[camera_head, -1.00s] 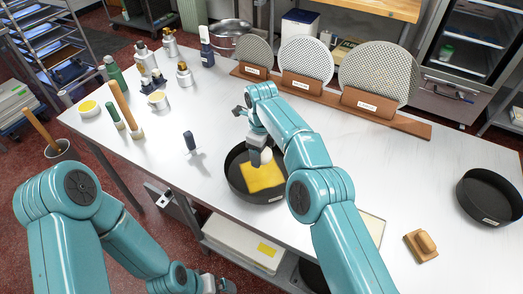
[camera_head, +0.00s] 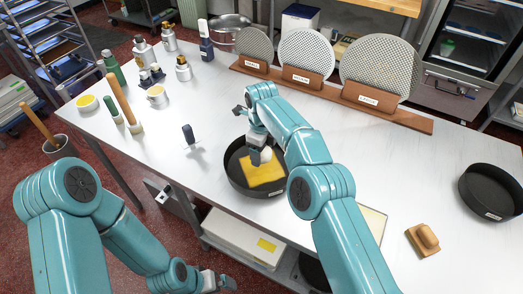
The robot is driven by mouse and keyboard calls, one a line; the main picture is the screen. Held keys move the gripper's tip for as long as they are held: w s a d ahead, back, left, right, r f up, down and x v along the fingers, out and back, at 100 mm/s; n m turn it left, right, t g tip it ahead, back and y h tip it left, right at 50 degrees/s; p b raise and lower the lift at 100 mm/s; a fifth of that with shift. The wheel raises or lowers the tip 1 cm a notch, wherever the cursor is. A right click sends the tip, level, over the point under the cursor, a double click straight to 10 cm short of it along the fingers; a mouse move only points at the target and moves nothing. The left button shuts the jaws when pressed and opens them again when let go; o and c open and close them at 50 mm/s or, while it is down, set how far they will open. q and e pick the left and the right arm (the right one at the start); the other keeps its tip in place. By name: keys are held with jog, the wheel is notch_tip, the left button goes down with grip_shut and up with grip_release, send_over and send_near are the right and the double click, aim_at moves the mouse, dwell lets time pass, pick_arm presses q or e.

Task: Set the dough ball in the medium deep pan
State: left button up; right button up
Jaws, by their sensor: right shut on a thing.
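A round black deep pan (camera_head: 236,179) stands near the front edge of the table, left of my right forearm. A yellow square sheet (camera_head: 262,174) lies in it. My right gripper (camera_head: 260,154) points down into this pan, shut on a small pale ball (camera_head: 266,155), which looks like the dough ball. The ball is just over or on the sheet; I cannot tell whether it touches. My forearm hides part of the pan's right side. A second black deep pan (camera_head: 488,207) stands empty at the right; its label is too small to read. My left gripper (camera_head: 218,282) hangs low, off the table, its jaws unclear.
Labelled wooden racks hold round perforated discs (camera_head: 381,72) along the back. Bottles, jars and brushes (camera_head: 136,126) crowd the left end. A dark-handled tool (camera_head: 189,135) stands left of the near pan. A wooden block with a knob (camera_head: 426,238) sits front right. The table's middle right is clear.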

aim_at(262, 167)
jog(key=shift+f+b, duration=1.5)
jog(key=shift+f, duration=1)
dwell(0.8)
jog(key=o, duration=1.2)
jog(key=shift+r, duration=0.1)
